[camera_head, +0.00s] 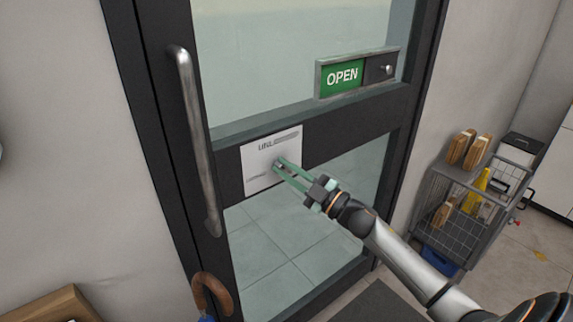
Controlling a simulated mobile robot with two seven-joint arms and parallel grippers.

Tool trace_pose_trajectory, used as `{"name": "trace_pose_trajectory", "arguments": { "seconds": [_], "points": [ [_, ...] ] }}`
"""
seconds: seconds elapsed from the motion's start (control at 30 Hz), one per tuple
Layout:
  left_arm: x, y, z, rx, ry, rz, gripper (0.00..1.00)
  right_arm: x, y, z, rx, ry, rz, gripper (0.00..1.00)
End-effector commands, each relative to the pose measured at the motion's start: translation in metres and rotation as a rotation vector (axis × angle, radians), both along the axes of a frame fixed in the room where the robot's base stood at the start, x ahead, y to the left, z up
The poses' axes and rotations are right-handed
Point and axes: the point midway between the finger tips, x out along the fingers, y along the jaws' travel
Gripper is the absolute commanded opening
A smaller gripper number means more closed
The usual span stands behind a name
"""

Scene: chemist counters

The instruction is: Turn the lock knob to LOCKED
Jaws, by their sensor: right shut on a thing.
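The lock knob (279,165) is small and dark and sits in the middle of a white lock plate (256,178) on the door's dark middle rail. The plate has printed text above the knob and at its lower left, too small to read surely. My right gripper (281,166) reaches in from the lower right, its green fingers shut on the knob. The fingers hide much of the knob, so I cannot tell which way it points. My left gripper is not in view.
A long metal handle (190,130) runs down the door's left side. A green OPEN sign (342,77) with a slider is on the upper glass. A wire cart (458,205) stands at the right, and a brown curved handle (211,290) is at the lower left.

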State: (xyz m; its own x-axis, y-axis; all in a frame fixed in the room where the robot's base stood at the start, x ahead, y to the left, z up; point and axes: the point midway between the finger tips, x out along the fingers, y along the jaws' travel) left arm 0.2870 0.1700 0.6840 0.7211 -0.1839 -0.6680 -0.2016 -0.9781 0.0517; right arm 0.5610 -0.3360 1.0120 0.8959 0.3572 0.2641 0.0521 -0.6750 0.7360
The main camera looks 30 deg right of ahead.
Motion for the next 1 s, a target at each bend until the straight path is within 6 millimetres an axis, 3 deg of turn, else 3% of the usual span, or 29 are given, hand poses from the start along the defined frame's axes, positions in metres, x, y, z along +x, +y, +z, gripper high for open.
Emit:
{"name": "trace_pose_trajectory", "arguments": {
  "seconds": [0.03,0.6,1.0],
  "points": [
    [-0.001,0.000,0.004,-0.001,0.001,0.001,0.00,0.000,-0.003,-0.007,-0.051,0.016,-0.009,0.00],
    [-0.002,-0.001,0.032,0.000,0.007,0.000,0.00,0.000,-0.003,-0.006,-0.553,-0.028,-0.013,0.00],
    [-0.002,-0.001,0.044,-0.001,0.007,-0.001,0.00,0.001,-0.005,-0.007,-0.734,-0.047,-0.015,0.00]
  ]
}}
